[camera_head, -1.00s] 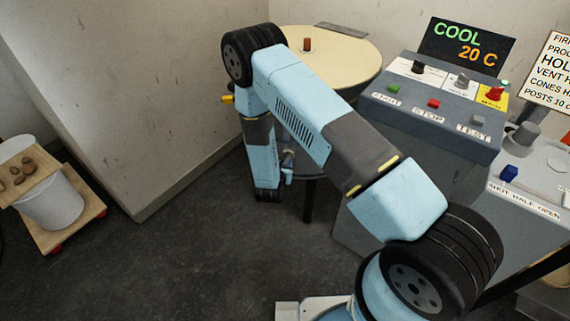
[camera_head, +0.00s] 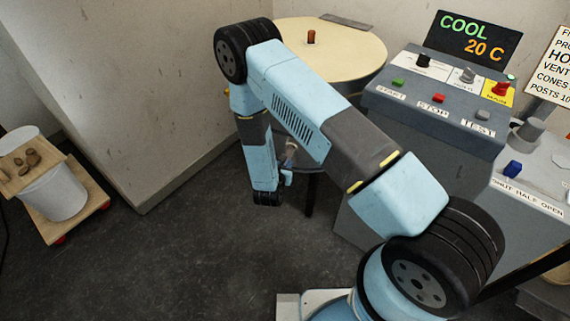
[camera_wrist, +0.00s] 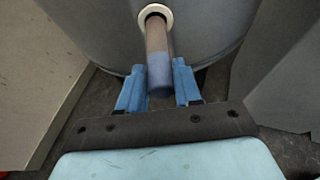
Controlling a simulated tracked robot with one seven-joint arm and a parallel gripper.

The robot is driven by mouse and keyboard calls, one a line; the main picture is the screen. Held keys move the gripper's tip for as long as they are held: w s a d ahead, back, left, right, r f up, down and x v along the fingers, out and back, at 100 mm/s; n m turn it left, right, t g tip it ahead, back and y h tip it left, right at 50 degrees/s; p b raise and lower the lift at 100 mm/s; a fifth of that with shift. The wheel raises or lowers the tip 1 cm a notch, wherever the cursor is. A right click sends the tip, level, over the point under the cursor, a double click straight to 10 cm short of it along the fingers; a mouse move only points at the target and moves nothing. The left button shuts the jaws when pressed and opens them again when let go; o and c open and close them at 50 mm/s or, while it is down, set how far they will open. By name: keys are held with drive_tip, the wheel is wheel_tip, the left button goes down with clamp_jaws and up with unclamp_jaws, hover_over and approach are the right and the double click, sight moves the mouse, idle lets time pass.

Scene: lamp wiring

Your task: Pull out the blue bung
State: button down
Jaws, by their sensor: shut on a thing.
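The blue bung (camera_wrist: 159,73) is a round rod with a blue outer end and a brownish shaft. In the wrist view its shaft runs into a pale-ringed hole (camera_wrist: 155,14) in the curved grey wall. A length of shaft shows outside the ring; whether its inner end is still in the hole is hidden. My gripper (camera_wrist: 160,84) has its blue fingers on either side of the blue end and is shut on it.
A round cream-topped table (camera_head: 350,58) stands behind my arm with a small brown cylinder (camera_head: 311,37) on it. A grey control console (camera_head: 430,120) stands at right. A white bucket (camera_head: 62,195) sits on a wooden dolly at left. Dark floor between is clear.

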drive_tip(key=shift+s+a, duration=0.3)
drive_tip(key=shift+s, duration=0.7)
drive_tip(key=shift+s+a, duration=0.25)
drive_tip(key=shift+s, duration=0.7)
drive_tip(key=shift+r, duration=0.1)
